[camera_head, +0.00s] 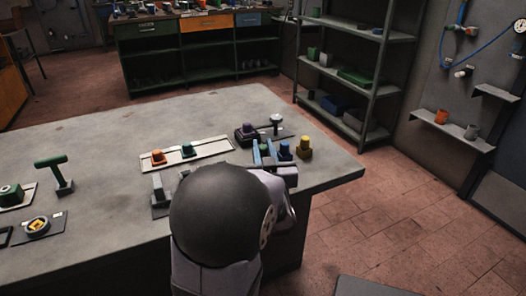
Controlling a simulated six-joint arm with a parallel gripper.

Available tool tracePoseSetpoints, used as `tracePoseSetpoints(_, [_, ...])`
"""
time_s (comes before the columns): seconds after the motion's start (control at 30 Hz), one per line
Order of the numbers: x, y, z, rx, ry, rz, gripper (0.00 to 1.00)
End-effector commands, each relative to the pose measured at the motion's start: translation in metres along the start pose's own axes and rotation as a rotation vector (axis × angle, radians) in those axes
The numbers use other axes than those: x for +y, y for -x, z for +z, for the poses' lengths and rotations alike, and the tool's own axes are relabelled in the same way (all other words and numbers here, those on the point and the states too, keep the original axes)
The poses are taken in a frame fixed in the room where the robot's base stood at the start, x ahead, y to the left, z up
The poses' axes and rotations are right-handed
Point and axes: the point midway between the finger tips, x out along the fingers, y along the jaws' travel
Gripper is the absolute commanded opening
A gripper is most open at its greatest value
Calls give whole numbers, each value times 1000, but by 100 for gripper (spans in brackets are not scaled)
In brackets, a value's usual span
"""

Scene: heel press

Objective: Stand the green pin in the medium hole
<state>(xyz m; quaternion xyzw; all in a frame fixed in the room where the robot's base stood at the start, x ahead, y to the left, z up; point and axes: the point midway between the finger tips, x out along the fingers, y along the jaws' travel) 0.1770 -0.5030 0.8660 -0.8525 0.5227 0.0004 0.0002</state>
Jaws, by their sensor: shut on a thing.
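My gripper (265,153) is over the front right part of the grey table, its blue fingers pointing away from me. It is shut on a small green thing (264,149), which looks like the green pin; little of it shows between the fingers. A blue piece (285,148) and a yellow piece (305,142) stand just right of the gripper on small blocks. Another green piece (188,149) and an orange piece (157,155) stand on a pale strip (211,149) to the left. I cannot make out the medium hole; my arm hides part of the table.
A dark base with a knobbed post (276,120) stands behind the gripper. A grey upright piece (158,187) is left of my arm. A green T-shaped tool (56,172) and small fixtures are at far left. The table's (110,145) left middle is clear; its right edge is close.

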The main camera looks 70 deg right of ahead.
Motion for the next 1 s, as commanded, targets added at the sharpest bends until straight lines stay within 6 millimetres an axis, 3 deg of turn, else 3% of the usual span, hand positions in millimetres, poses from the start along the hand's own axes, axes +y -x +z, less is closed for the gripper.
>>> tracePoseSetpoints(0.27, [0,0,2,2,0,-1,0])
tracePoseSetpoints(0.3, [0,0,3,1,0,-1,30])
tracePoseSetpoints(0.37, [0,0,3,1,0,-1,39])
tracePoseSetpoints(0.8, [0,1,8,0,0,0,39])
tracePoseSetpoints(1.0, [1,26,6,1,0,2,39])
